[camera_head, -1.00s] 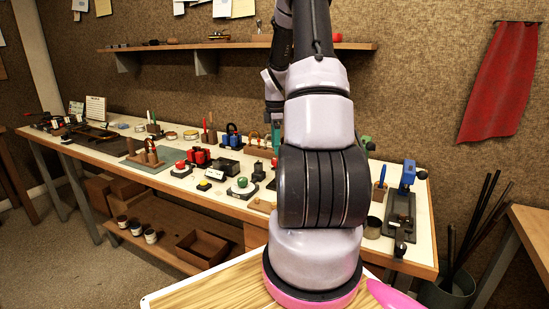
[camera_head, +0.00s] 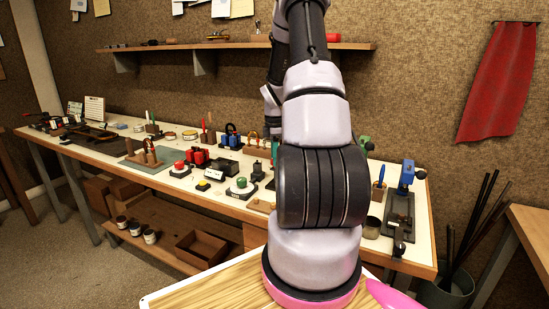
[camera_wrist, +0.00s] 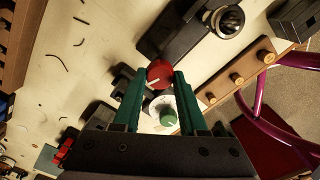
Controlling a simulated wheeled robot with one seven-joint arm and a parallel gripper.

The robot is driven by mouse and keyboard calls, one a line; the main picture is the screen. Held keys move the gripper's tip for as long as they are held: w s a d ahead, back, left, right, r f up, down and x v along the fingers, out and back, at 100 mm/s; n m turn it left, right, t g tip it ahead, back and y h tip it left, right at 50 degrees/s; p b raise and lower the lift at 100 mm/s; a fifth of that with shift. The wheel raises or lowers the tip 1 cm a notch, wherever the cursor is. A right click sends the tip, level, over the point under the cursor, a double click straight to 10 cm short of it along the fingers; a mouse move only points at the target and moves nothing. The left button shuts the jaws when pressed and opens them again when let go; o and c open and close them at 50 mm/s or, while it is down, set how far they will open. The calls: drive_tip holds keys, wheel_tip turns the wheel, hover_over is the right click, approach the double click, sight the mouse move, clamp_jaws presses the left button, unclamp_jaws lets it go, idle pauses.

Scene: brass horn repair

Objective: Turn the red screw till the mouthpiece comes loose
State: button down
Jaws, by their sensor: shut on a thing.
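In the wrist view, my gripper (camera_wrist: 163,77) has two green fingers with their tips on either side of a round red screw head (camera_wrist: 159,72). The head carries a short white line, and the fingers are shut on it. A white round part with a green knob (camera_wrist: 168,118) shows between the fingers, below the red head. A dark block (camera_wrist: 183,40) lies just beyond the red head.
The long workbench (camera_head: 90,150) holds several small devices, including a red-knobbed box (camera_head: 180,168), a green-knobbed one (camera_head: 241,184) and a blue tool (camera_head: 406,178) at the right. A wooden strip with pegs (camera_wrist: 238,79) shows in the wrist view. A shelf (camera_head: 230,46) runs above the bench.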

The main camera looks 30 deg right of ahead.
drive_tip(key=shift+m, duration=0.3)
drive_tip(key=m, duration=0.9)
drive_tip(key=shift+w, duration=0.1)
drive_tip(key=m, duration=0.4)
drive_tip(key=shift+d+m, duration=0.1)
drive_tip(key=shift+m, duration=0.2)
drive_tip(key=m, duration=0.4)
drive_tip(key=shift+m, duration=0.3)
drive_tip(key=m, duration=0.7)
drive_tip(key=shift+d, duration=0.1)
drive_tip(key=m, duration=0.6)
drive_tip(key=shift+r+m, duration=0.1)
drive_tip(key=shift+m, duration=0.3)
